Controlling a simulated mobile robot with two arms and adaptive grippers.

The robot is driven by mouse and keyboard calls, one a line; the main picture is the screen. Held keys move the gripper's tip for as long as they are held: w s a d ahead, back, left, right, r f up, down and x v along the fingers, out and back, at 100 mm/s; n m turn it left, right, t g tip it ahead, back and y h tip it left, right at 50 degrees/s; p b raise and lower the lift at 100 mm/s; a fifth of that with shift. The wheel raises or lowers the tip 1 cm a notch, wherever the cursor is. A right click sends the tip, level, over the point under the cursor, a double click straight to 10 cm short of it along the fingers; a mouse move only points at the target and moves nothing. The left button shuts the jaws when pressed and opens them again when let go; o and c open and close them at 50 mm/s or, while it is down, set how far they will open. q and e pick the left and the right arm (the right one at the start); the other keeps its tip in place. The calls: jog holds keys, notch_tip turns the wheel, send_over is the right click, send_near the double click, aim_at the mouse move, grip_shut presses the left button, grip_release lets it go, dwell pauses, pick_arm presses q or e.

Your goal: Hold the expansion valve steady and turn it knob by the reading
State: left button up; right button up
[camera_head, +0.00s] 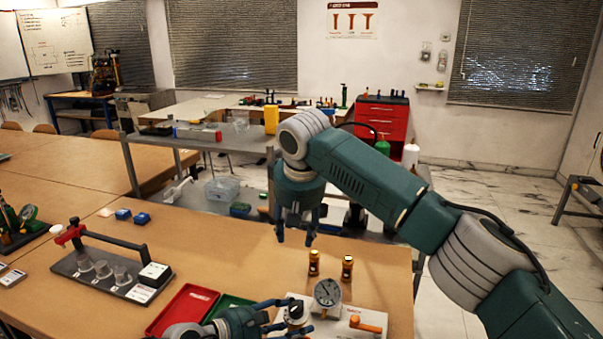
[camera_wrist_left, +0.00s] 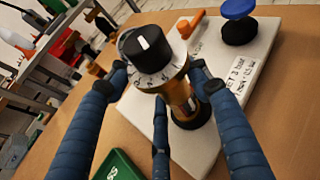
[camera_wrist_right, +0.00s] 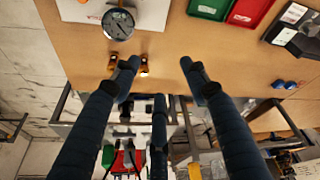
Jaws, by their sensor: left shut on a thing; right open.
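The expansion valve (camera_head: 296,309) stands upright on a white board (camera_head: 350,327) at the table's front. In the left wrist view it has a brass body (camera_wrist_left: 178,92), a numbered dial ring and a black knob (camera_wrist_left: 147,46) with a white pointer line. My left gripper (camera_head: 287,317) is shut around the valve body below the knob; its fingers also show in the left wrist view (camera_wrist_left: 160,85). The round gauge (camera_head: 327,292) stands on the board right of the valve; its reading is too small to tell. My right gripper (camera_head: 296,238) is open, empty and above the table's far edge, fingers down.
Two small brass fittings (camera_head: 314,262) (camera_head: 347,267) stand behind the gauge. An orange lever (camera_head: 366,325) is on the board's right. Red (camera_head: 183,310) and green (camera_head: 228,305) trays lie left of the board. A rack with a red handle (camera_head: 112,270) stands farther left.

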pick_arm(q)
jog(key=shift+f, duration=0.1)
pick_arm(e)
jog(key=w+d+r+t, duration=0.1)
jog(key=w+r+t, duration=0.5)
jog(key=w, duration=0.6)
jog(key=shift+w+d+r+n+t+y, duration=0.15)
jog(key=shift+d+r+n+t+y, duration=0.15)
jog(key=shift+r, duration=1)
pick_arm(q)
jog(key=o, duration=1.5)
pick_arm(e)
jog(key=shift+w+f, duration=0.1)
